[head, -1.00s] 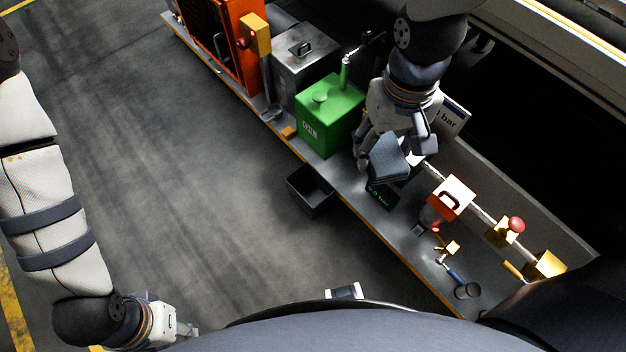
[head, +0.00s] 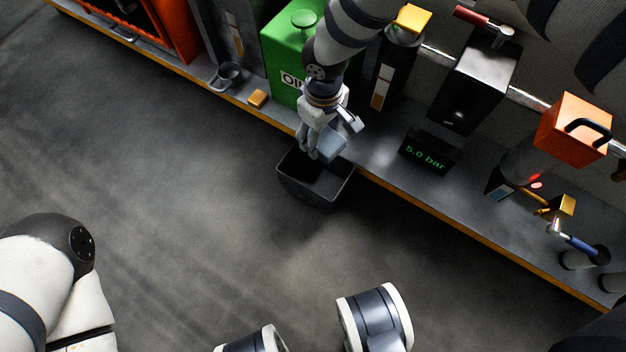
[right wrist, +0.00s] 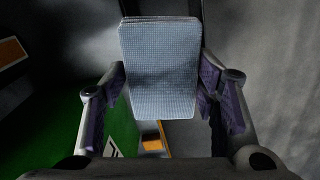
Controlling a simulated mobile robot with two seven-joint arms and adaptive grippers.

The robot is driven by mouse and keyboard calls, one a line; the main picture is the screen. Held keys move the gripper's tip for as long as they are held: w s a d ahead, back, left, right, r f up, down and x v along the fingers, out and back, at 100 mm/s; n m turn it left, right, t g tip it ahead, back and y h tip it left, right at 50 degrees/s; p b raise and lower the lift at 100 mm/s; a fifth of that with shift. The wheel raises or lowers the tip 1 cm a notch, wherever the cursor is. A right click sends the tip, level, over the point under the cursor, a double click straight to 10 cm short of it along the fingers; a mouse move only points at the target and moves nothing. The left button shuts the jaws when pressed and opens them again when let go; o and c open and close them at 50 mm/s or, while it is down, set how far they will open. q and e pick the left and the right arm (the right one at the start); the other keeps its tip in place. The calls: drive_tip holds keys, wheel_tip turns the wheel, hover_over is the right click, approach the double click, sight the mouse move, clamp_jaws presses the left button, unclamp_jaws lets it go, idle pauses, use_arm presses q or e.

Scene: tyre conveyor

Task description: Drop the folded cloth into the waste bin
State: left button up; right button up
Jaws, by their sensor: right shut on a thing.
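The folded cloth (head: 332,146) is a grey-blue pad. My right gripper (head: 318,143) is shut on it and holds it over the back part of the black waste bin (head: 315,195). The bin is open-topped, stands against the front edge of the bench, and its visible inside looks dark and empty. In the right wrist view the cloth (right wrist: 160,70) sits flat between the two fingers, which touch its sides.
A pressure display (head: 428,150) and an orange-topped device (head: 572,125) stand to the right. The floor (head: 170,150) is clear.

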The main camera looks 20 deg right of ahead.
drive_tip(key=shift+w+f, duration=0.25)
drive_tip(key=shift+f, duration=0.2)
wheel_tip(320, 180, down, 5)
drive_tip(key=b, duration=0.3)
drive_tip(key=shift+f, duration=0.2)
use_arm(q)
drive_tip(key=shift+s+a+f+g, duration=0.1)
drive_tip(key=shift+s+f+g, duration=0.1)
drive_tip(key=shift+s+f, duration=0.3)
drive_tip(key=shift+s+f+g, duration=0.2)
drive_tip(key=shift+f, duration=0.5)
use_arm(e)
drive_tip(key=o, duration=1.2)
drive_tip(key=shift+r, duration=0.1)
drive_tip(key=shift+r, duration=0.1)
wheel_tip(320, 180, up, 12)
drive_tip(key=shift+f, duration=0.1)
